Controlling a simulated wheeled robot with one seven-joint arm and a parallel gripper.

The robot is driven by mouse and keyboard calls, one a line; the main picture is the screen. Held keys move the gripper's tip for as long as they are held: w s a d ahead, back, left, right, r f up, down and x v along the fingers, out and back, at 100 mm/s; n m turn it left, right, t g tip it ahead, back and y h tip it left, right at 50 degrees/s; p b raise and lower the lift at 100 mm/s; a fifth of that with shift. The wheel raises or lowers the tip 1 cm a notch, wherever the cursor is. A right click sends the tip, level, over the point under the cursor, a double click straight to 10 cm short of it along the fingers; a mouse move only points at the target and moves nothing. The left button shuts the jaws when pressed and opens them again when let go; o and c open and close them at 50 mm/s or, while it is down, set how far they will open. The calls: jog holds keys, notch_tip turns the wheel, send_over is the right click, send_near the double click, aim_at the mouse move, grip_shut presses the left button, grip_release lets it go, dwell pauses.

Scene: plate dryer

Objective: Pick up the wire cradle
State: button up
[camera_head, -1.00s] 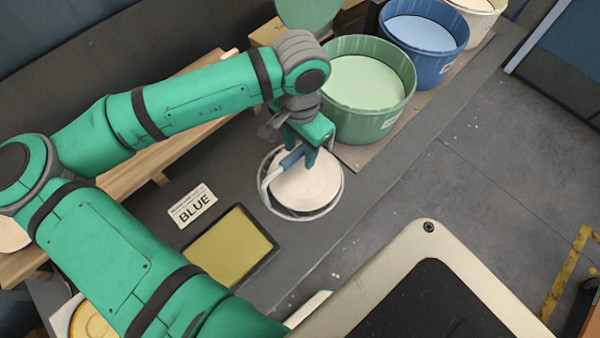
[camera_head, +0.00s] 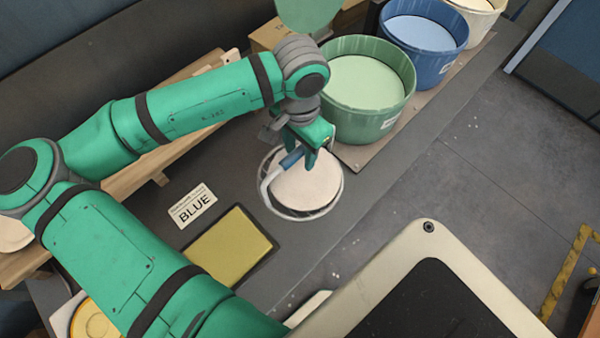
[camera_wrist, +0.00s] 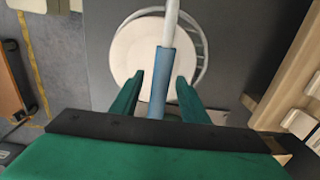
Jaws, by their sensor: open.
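The wire cradle (camera_head: 335,205) stands on the dark bench top with a pale round plate (camera_head: 307,188) in it. Its handle has a blue grip (camera_head: 291,159), which also shows in the wrist view (camera_wrist: 162,80). My gripper (camera_head: 312,160) is above the cradle. In the wrist view my gripper (camera_wrist: 160,82) is open, with one green finger on each side of the blue grip. The grip runs between the fingers, and a gap shows on both sides near the tips. The lower end of the grip is hidden behind my gripper's body.
Green (camera_head: 368,90), blue (camera_head: 424,32) and cream (camera_head: 478,14) tubs stand on a board at the back right. A "BLUE" card (camera_head: 193,206) and a yellow pad (camera_head: 230,247) lie left of the cradle. A wooden rack (camera_head: 150,172) is further left.

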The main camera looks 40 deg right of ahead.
grip_shut()
jog(key=shift+r, duration=0.1)
